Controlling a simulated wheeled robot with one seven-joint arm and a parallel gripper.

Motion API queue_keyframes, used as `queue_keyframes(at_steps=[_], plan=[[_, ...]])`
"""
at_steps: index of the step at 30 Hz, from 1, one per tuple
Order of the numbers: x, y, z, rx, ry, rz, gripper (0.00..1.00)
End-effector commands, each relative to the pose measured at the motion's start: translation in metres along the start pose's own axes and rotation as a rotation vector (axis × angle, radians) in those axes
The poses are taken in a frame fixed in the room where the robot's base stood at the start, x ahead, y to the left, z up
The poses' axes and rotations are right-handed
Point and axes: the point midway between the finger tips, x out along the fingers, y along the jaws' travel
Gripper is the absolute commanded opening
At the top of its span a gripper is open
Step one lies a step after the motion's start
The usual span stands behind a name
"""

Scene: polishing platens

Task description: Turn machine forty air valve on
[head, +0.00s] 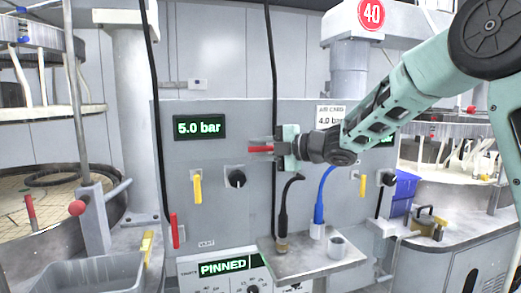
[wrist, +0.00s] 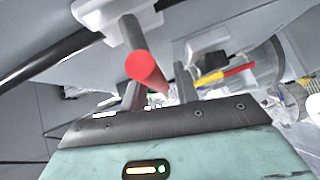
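The round red sign marked 40 (head: 371,13) is on the column at the upper right. My gripper (head: 265,149) is in front of the grey panel, its fingers pointing left. A red handle (head: 260,149) shows between its fingers. In the wrist view the round end of a red handle (wrist: 143,68) is close up, beside a grey shaft from a pale bracket. My fingers (wrist: 160,92) stand apart there, with a gap beside the red part. I cannot tell whether they touch it. A yellow lever (head: 363,186) hangs on the panel right of my gripper. Which handle is machine forty's air valve is unclear.
Another yellow lever (head: 197,188), a black knob (head: 237,178) and a red lever (head: 175,230) are on the panel's left. Black and blue hoses (head: 320,200) rise from a small shelf (head: 300,262) below my gripper. A blue bin (head: 400,190) stands at right.

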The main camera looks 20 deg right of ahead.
Motion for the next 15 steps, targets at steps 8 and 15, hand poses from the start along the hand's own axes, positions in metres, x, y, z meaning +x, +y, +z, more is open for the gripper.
queue_keyframes(at_steps=[8,15], plan=[[-0.0003,-0.0002,-0.0001,0.001,0.000,0.001,0.00],[-0.0004,-0.0006,0.0002,0.032,0.008,0.032,0.00]])
